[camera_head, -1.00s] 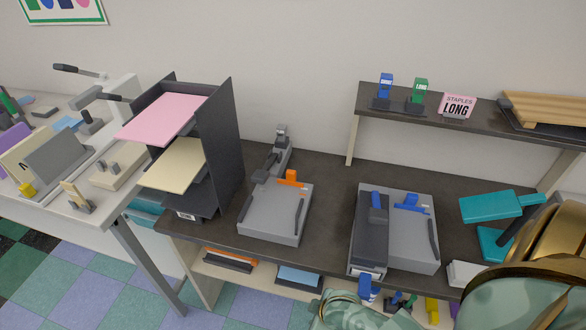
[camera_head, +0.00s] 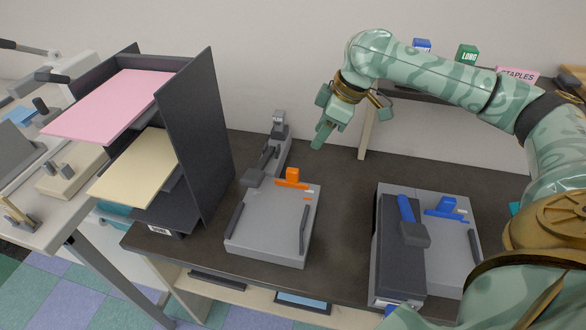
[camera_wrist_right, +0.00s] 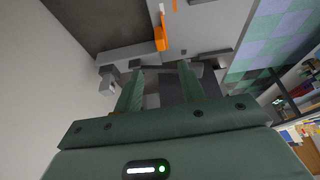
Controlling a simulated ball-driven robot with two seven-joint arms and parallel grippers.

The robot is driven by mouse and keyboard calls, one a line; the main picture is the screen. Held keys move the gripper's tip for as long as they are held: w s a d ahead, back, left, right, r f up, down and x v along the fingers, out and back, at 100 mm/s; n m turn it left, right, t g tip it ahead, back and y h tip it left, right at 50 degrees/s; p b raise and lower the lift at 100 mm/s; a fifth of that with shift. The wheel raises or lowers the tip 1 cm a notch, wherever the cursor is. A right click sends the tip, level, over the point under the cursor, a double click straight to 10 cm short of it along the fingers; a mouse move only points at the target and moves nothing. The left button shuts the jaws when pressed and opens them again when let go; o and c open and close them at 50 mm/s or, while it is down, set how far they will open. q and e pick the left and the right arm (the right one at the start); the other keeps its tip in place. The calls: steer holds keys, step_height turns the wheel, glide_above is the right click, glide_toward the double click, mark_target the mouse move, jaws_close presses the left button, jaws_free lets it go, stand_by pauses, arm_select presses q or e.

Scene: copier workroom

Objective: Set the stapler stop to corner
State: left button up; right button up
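A grey stapler bed (camera_head: 270,240) lies on the dark bench, with an orange stop (camera_head: 291,178) at its back edge and a small orange mark just in front of it. The grey stapler arm (camera_head: 270,157) stands behind the bed. The orange stop shows at the top of the right wrist view (camera_wrist_right: 160,38). My right gripper (camera_head: 327,125) is above the bench, behind and right of the bed, apart from the stop. In the right wrist view its two fingers (camera_wrist_right: 160,82) are spread with nothing held between them. My left gripper is not in view.
A second device with blue parts (camera_head: 446,206) sits to the right, partly behind my arm. A dark paper sorter (camera_head: 205,140) with pink and cream sheets stands left. Behind is a raised shelf with blue and green boxes (camera_head: 467,55). Bench between the devices is clear.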

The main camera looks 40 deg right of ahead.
mark_target(296, 170)
steer(key=b+x, duration=0.9)
steer(key=x, duration=0.6)
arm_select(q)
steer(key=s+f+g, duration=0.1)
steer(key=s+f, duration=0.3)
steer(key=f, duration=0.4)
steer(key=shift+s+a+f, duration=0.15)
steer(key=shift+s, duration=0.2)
arm_select(e)
steer(key=shift+r, duration=0.1)
